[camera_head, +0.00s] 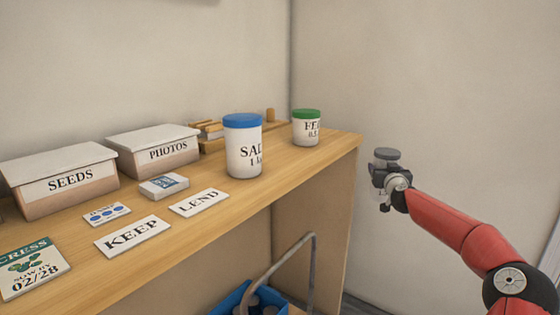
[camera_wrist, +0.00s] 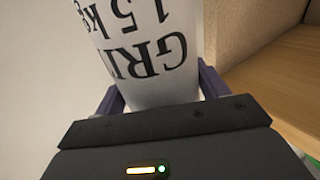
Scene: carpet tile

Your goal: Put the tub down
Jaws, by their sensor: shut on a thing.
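My gripper (camera_head: 384,186) is at the right in the head view, off the right end of the wooden shelf (camera_head: 318,160) and apart from it. It is shut on a white tub with a grey lid (camera_head: 386,154), which looks upright. In the wrist view the white tub (camera_wrist: 150,75) stands between the two fingers, with black lettering "GRI..." and "1.5 kg" seen upside down; the end of the word is cut off. The tub's base is hidden in the head view by my gripper.
On the shelf stand a blue-lidded tub (camera_head: 244,152) and a green-lidded tub (camera_head: 306,130) near the right end. Boxes marked SEEDS (camera_head: 62,182) and PHOTOS (camera_head: 155,152) and cards KEEP (camera_head: 132,236) and LEND (camera_head: 199,203) lie left. A blue crate (camera_head: 232,302) is below.

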